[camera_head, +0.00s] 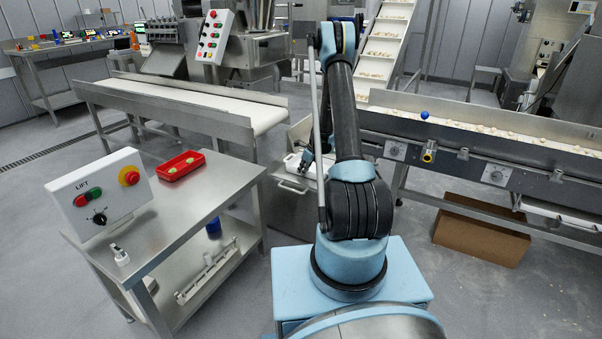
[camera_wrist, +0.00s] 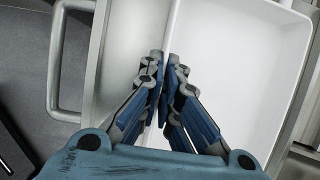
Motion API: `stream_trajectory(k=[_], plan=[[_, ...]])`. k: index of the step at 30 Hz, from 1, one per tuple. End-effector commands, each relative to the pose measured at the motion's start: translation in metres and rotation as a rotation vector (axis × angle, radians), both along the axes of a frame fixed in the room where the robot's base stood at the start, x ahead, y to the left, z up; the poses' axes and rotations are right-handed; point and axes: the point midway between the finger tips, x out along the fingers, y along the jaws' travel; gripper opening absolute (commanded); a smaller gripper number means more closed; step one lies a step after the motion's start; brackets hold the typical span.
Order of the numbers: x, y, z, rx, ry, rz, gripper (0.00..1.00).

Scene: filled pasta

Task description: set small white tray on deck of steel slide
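The small white tray (camera_wrist: 225,60) fills the middle and right of the wrist view and looks empty inside. In the head view a part of the tray (camera_head: 292,162) shows behind my arm. My gripper (camera_wrist: 165,62) is at the tray's left wall, with its fingers close together on either side of that wall, pinching it. In the head view my gripper (camera_head: 306,163) is mostly dark and small. The steel slide (camera_head: 291,187) has a handle on its front. Its bare metal deck (camera_wrist: 126,50) shows left of the tray. I cannot tell whether the tray touches the deck.
A steel table (camera_head: 190,207) at left carries a lift control box (camera_head: 104,195) and a red tray (camera_head: 181,166). A conveyor (camera_head: 480,145) with a blue ball (camera_head: 424,115) stands at right, a cardboard box (camera_head: 480,235) below it. Another conveyor (camera_head: 190,98) is behind.

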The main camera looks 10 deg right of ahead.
Motion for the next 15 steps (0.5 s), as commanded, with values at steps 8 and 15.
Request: stream_trajectory(k=[8,15], plan=[[-0.0001,0.0003,-0.0002,0.0,0.0,0.0,0.23],[0.0,0.0003,0.0001,0.0,0.0,0.0,0.25]])
